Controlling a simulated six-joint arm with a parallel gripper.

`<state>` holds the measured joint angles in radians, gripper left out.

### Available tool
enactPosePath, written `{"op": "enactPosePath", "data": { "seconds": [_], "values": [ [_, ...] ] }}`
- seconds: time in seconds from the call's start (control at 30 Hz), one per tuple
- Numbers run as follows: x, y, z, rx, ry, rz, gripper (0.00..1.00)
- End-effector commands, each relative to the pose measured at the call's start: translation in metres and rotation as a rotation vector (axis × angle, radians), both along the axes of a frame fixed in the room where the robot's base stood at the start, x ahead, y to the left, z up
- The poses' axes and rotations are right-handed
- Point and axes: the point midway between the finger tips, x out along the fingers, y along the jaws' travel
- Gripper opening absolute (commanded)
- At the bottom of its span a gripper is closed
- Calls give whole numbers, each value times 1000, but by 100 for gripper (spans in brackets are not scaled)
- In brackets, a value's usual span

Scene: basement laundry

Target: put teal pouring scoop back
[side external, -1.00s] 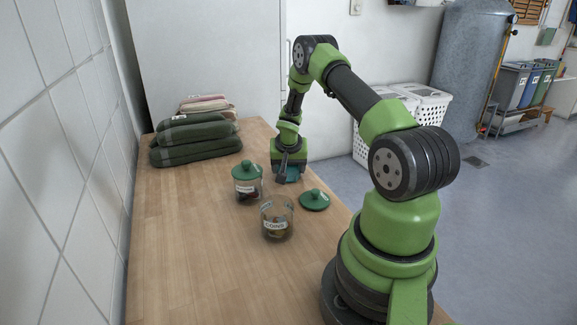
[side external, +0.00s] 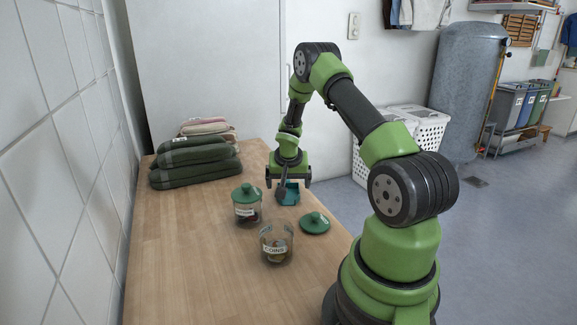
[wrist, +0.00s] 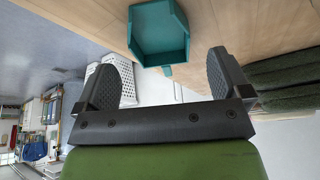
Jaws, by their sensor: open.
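The teal pouring scoop (side external: 289,194) sits on the wooden counter below my gripper. It also shows in the wrist view (wrist: 158,36), at the top between my two fingers. My gripper (side external: 288,185) is open, with its fingers apart, just above and around the scoop. In the wrist view, my gripper (wrist: 162,66) has nothing clamped between its fingers. Some of the scoop is hidden by my fingers in the side view, so I cannot tell whether a finger touches it.
A lidded jar (side external: 247,212) and an open jar labelled coins (side external: 276,249) stand nearer on the counter (side external: 190,260). A loose green lid (side external: 315,222) lies to their right. Folded towels (side external: 195,172) are stacked at the back left. The counter's left front is clear.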

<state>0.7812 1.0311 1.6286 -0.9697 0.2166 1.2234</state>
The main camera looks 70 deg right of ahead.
Motion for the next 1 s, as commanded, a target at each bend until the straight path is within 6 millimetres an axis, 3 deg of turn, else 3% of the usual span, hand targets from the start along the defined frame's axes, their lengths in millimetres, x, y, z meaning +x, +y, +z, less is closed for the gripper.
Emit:
{"op": "enactPosePath", "data": {
  "seconds": [0.2, 0.57, 0.67, 0.83, 1.0],
  "values": [
    [-6, 16, 44, -3, -3, -1, 96],
    [-11, 33, 83, -5, -4, 7, 96],
    [-5, 47, 105, -17, -16, 39, 96],
    [2, 106, 171, -35, -66, 164, 96],
    [-17, 183, 227, -9, -138, 336, 96]
  ]
}}
